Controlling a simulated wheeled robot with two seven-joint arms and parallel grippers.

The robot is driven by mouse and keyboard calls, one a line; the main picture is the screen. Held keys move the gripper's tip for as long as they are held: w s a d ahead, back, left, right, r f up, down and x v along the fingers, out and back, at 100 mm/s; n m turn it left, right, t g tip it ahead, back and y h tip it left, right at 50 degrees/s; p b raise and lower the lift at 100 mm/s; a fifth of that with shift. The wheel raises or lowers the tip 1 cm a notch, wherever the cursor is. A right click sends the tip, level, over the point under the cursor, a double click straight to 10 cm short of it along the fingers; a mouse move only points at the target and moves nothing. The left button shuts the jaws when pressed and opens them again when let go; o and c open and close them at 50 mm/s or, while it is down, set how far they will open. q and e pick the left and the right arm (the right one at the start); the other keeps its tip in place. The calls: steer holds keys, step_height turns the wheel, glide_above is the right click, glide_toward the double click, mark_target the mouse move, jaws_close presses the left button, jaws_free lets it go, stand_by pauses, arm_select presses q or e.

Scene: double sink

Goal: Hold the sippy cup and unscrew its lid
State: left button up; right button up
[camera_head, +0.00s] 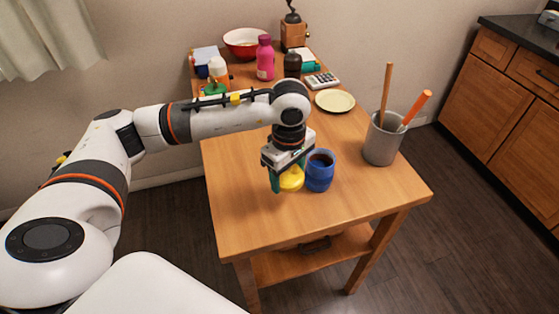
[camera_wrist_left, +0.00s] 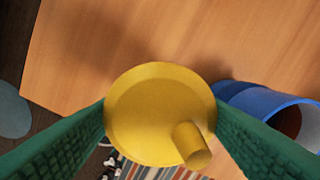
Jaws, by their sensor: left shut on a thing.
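The blue sippy cup (camera_head: 320,172) stands upright on the wooden table, its open top dark inside. It also shows at the right edge of the left wrist view (camera_wrist_left: 268,108). The yellow lid (camera_head: 292,179) is off the cup and sits between the green fingers of my left gripper (camera_head: 287,180). In the left wrist view the lid (camera_wrist_left: 150,112) is round with a short spout, pinched from both sides. My left gripper is just left of the cup, pointing down. Whether the lid touches the table cannot be told. My right gripper is not in view.
A grey container (camera_head: 382,143) with long-handled tools stands right of the cup. A pale plate (camera_head: 335,101), a calculator (camera_head: 321,81), bottles and a red bowl (camera_head: 244,41) are at the back of the table (camera_head: 240,225). The front of the tabletop is clear.

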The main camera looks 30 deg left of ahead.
arm_select(q)
steer(key=w+a+r+n+p, duration=0.15)
steer(key=w+a+n, duration=0.25)
steer(key=n, duration=0.7)
steer(key=w+a+r+n+p, duration=0.1)
steer(key=w+a+n+p, duration=0.3)
steer(key=n, duration=0.6)
steer(key=f, duration=0.5)
steer(key=s+a+f, duration=0.1)
steer(key=f, duration=0.2)
steer(key=shift+f+p, duration=0.25)
steer(key=shift+p, duration=0.1)
steer(key=shift+w+f, duration=0.1)
steer(key=shift+f, duration=0.1)
steer(key=shift+f, duration=0.1)
steer(key=o, duration=1.1)
step_height(320, 180, up, 12)
steer(key=b, duration=0.3)
